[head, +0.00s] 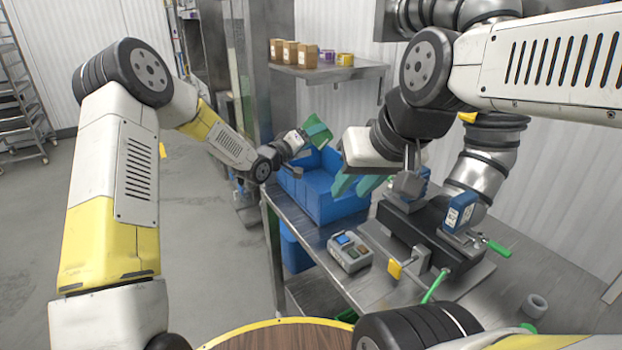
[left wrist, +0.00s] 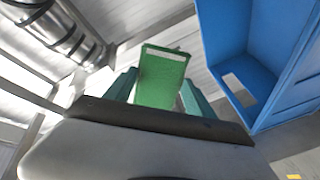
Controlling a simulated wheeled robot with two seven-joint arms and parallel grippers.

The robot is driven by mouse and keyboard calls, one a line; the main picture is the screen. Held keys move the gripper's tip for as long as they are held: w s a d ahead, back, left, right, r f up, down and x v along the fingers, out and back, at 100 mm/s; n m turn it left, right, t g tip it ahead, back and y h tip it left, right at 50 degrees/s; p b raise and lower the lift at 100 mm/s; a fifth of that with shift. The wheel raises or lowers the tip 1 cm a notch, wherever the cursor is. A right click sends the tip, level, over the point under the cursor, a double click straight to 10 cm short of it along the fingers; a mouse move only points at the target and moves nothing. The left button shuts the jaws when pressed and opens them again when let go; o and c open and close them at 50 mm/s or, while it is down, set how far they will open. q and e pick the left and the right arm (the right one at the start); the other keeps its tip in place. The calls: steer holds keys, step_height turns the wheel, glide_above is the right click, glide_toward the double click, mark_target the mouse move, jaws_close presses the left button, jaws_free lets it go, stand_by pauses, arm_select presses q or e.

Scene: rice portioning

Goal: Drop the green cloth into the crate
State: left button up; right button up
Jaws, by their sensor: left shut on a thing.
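The green cloth (head: 318,130) is held up in my left gripper (head: 305,140), near the back-left rim of the blue crate (head: 345,205) in the head view. In the left wrist view the cloth (left wrist: 162,80) hangs as a flat piece between the teal fingers (left wrist: 160,93), which are shut on it. The crate (left wrist: 262,60) is to its right there, with a visible gap between them. My right gripper (head: 357,185) is in front of the crate's right part, its teal fingers apart and seemingly empty. It hides part of the crate.
The crate stands on a metal table (head: 375,290). A grey button box (head: 350,252) and a black device with green handles (head: 425,235) are close by on it. A shelf (head: 335,70) with several small boxes is behind. Open floor (head: 215,240) lies left of the table.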

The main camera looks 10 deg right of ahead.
arm_select(q)
steer(key=shift+f, duration=2.5)
steer(key=o, duration=1.3)
steer(key=shift+a, duration=0.1)
steer(key=v, duration=0.7)
steer(key=shift+s+a, duration=0.25)
steer(key=shift+r, duration=0.1)
